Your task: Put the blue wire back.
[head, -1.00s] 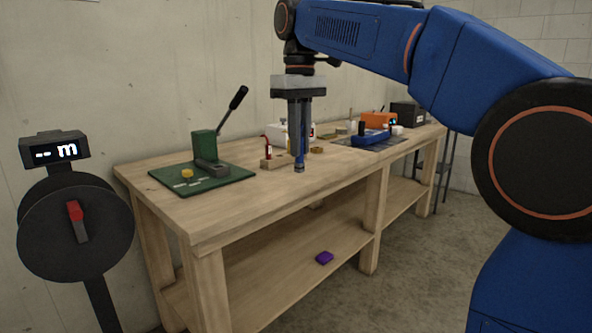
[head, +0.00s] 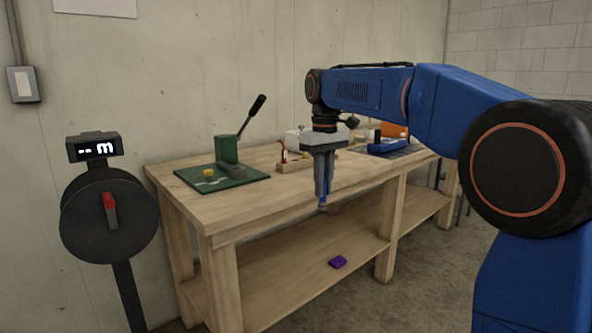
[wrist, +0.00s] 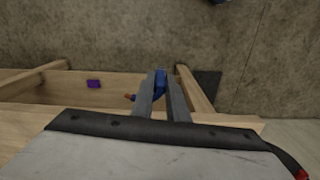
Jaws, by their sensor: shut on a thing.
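My gripper (head: 322,205) points down in front of the workbench's near edge, below the level of its top. In the wrist view its two fingers (wrist: 163,78) are shut on a small blue thing (wrist: 160,83), which looks like the blue wire. An orange-brown tip shows beside the left finger, and it may be the wire's end. Most of the wire is hidden by the fingers. In the head view the wire is too small to make out clearly.
The wooden workbench (head: 228,211) carries a green lever press (head: 228,150) and a small wooden block (head: 291,167). A purple thing (head: 338,262) lies on its lower shelf. A black reel stand (head: 109,217) with a "-- m" display stands left. Floor in front is clear.

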